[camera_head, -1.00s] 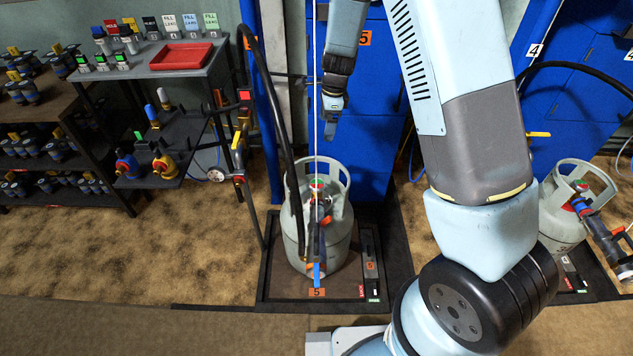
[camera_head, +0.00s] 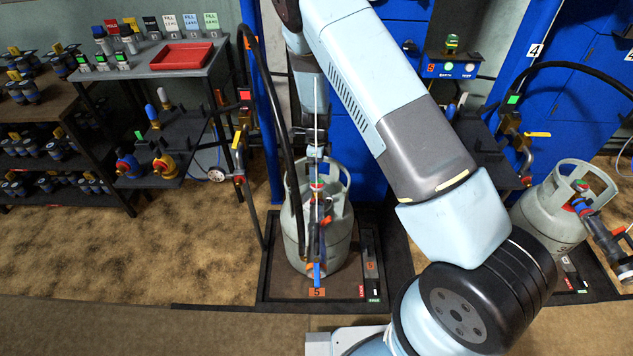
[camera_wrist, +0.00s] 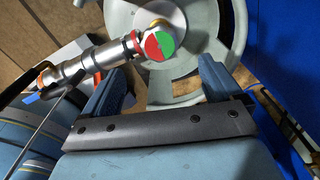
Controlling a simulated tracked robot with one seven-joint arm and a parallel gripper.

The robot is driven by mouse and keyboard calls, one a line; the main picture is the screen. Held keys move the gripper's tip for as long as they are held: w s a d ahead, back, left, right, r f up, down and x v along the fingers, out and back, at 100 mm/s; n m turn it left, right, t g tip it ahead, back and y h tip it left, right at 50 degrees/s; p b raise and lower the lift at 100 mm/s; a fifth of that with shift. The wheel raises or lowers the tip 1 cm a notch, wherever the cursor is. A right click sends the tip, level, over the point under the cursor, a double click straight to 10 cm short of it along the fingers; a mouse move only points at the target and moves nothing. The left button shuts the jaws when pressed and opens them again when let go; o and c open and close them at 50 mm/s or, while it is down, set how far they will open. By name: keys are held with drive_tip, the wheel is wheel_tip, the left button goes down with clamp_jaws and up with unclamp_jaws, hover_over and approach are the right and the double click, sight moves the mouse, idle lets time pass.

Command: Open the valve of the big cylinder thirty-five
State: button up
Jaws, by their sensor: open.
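The grey cylinder (camera_head: 338,240) stands upright on the dark scale platform (camera_head: 345,290), which bears an orange label 5. No number thirty-five is readable. Its valve knob (camera_head: 317,186), red at the side, sits inside the collar. In the wrist view the round red and green top of the valve knob (camera_wrist: 160,44) shows just beyond and between my fingertips. My gripper (camera_wrist: 161,70) is open and empty, with a blue finger at each side. In the head view my gripper (camera_head: 315,152) is above the cylinder's collar, partly hidden by a thin pole.
A metal filling connector (camera_wrist: 85,66) runs left from the valve, close to my left finger. A black hose (camera_head: 270,110) hangs left of the cylinder. Another grey cylinder (camera_head: 550,215) stands at the right. A shelf with a red tray (camera_head: 182,56) is at the left.

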sight(317, 185)
wheel_tip(317, 185, down, 8)
drive_tip(key=shift+f, duration=0.25)
drive_tip(key=c, duration=1)
drive_tip(key=shift+a, duration=0.1)
drive_tip(key=shift+c, duration=0.2)
